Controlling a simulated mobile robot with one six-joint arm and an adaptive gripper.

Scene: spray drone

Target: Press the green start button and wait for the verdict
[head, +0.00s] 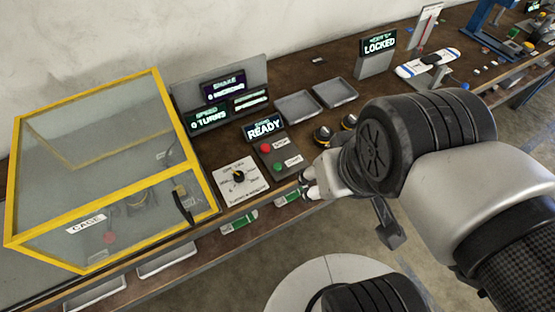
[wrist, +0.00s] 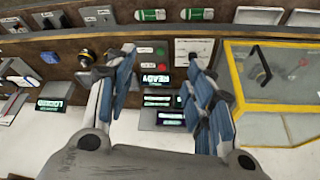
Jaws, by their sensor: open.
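The green start button (head: 279,167) sits on a dark control box, below and right of the red stop button (head: 265,147). The display (head: 265,128) above them reads READY; it also shows upside down in the wrist view (wrist: 155,80). My gripper (head: 308,182) is to the right of the green button in the head view, apart from it as far as I can tell. In the wrist view my gripper (wrist: 160,72) has its two fingers spread with nothing between them, and the control box shows in the gap beyond. No verdict word shows on the display.
A closed yellow-framed cage (head: 105,190) stands left of a dial plate (head: 238,180). Screens (head: 222,88) stand behind. Grey trays (head: 297,106) and dark-and-yellow knobs (head: 322,133) lie to the right, before a LOCKED sign (head: 379,45). Green-and-white items lie below the bench edge.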

